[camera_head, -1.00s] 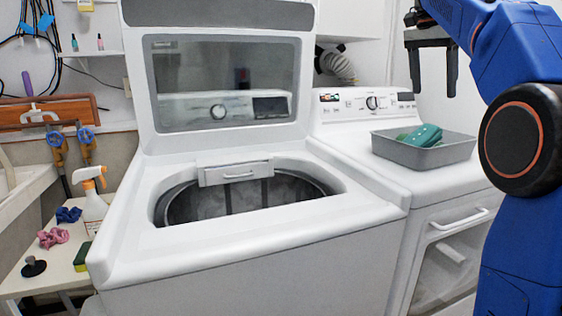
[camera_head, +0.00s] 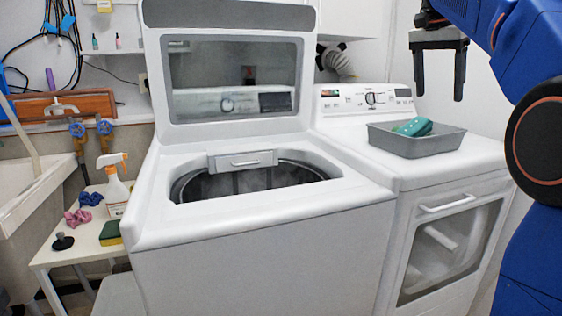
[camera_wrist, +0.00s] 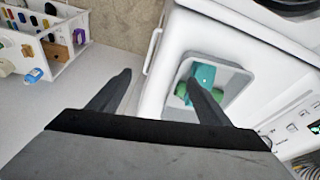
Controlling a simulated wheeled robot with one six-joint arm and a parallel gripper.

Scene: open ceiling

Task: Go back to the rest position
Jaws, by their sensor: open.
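My gripper (camera_head: 439,75) is raised at the upper right of the head view, above and behind the grey tray (camera_head: 436,147) on the dryer. Its two dark fingers are apart with nothing between them. In the wrist view the gripper (camera_wrist: 165,85) is also open and empty. There the right finger overlaps the view of the tray (camera_wrist: 240,82), which holds teal and green items (camera_wrist: 204,76). My blue arm fills the right side of the head view.
A top-loading washer (camera_head: 250,225) stands with its lid (camera_head: 235,80) up. The dryer (camera_head: 350,135) stands to its right. A small table (camera_head: 90,245) at left holds a spray bottle (camera_head: 115,190), scrunchies and a sponge (camera_head: 110,233). The wrist view shows a white basket (camera_wrist: 45,45) of small items.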

